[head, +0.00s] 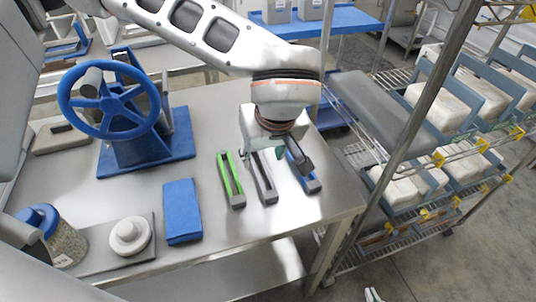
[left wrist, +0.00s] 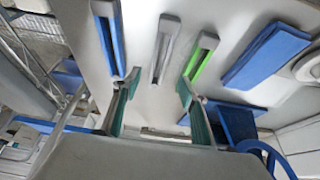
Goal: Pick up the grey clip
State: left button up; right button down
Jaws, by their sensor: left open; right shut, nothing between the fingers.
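The grey clip (head: 265,180) lies on the steel table between the green clip (head: 231,182) and the blue clip (head: 311,184). My left gripper (head: 268,154) is over the far end of the grey clip and hides part of it. In the left wrist view the grey clip (left wrist: 164,48) shows between the two teal fingers of my open left gripper (left wrist: 158,80); nothing is held. The blue clip (left wrist: 108,35) and green clip (left wrist: 201,57) lie on either side. Whether the fingers touch any clip cannot be told. My right gripper (head: 373,294) shows only its tips at the bottom edge, shut and empty.
The table's right edge is near the blue clip; wire racks with bags (head: 398,187) stand beyond.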

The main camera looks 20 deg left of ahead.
aim_at(260, 172)
pick_arm(q)
jog(key=x, duration=0.3)
jog(key=shift+s, duration=0.25)
jog(key=shift+d+x, duration=0.2)
jog(key=shift+x, duration=2.2)
jog(key=c, duration=1.2)
